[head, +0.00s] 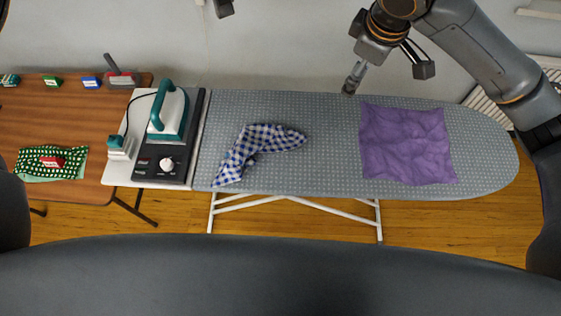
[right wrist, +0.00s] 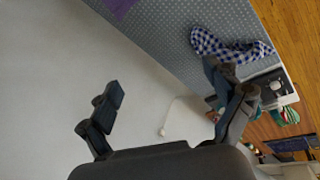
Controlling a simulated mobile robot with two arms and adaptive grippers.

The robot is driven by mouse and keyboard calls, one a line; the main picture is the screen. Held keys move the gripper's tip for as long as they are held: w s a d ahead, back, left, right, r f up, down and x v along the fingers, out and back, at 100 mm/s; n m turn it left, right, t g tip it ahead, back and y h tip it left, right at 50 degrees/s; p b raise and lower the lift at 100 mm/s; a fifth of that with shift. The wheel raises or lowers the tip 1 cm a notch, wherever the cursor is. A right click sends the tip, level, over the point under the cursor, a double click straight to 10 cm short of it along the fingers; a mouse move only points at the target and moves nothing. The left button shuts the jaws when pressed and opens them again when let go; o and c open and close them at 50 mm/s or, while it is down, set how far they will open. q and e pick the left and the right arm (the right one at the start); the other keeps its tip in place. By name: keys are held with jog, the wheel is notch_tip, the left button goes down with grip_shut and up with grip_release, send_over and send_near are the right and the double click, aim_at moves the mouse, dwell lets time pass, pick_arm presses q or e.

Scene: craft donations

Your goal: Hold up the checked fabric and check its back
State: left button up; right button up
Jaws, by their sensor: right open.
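The blue and white checked fabric (head: 259,146) lies crumpled and bent on the left half of the grey ironing board (head: 325,150). It also shows at the upper right of the right wrist view (right wrist: 228,48). My right gripper (head: 388,79) is open and empty, near the board's far edge, to the right of the checked fabric and apart from it. Its spread fingers (right wrist: 165,84) show in the right wrist view with nothing between them. A dark piece (head: 224,8) at the top edge of the head view may be a tip of my left gripper; the rest is out of frame.
A purple cloth (head: 407,145) lies wrinkled on the board's right half. A teal and white iron (head: 168,110) stands on its rest at the board's left end. A brown table (head: 60,115) at left holds a green patterned cloth (head: 40,170) and small boxes. The board's middle is bare.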

jog(key=shift+g, duration=0.8)
jog(key=shift+s+r, duration=0.15)
jog(key=shift+r, duration=0.8)
jog(key=shift+s+r, duration=0.2)
jog(key=shift+r, duration=0.8)
jog(key=shift+s+r, duration=0.15)
jog(key=shift+r, duration=0.8)
notch_tip(320, 180, up, 12)
jog(key=s, duration=0.1)
jog(key=shift+s, duration=0.35)
jog(key=shift+f, duration=0.15)
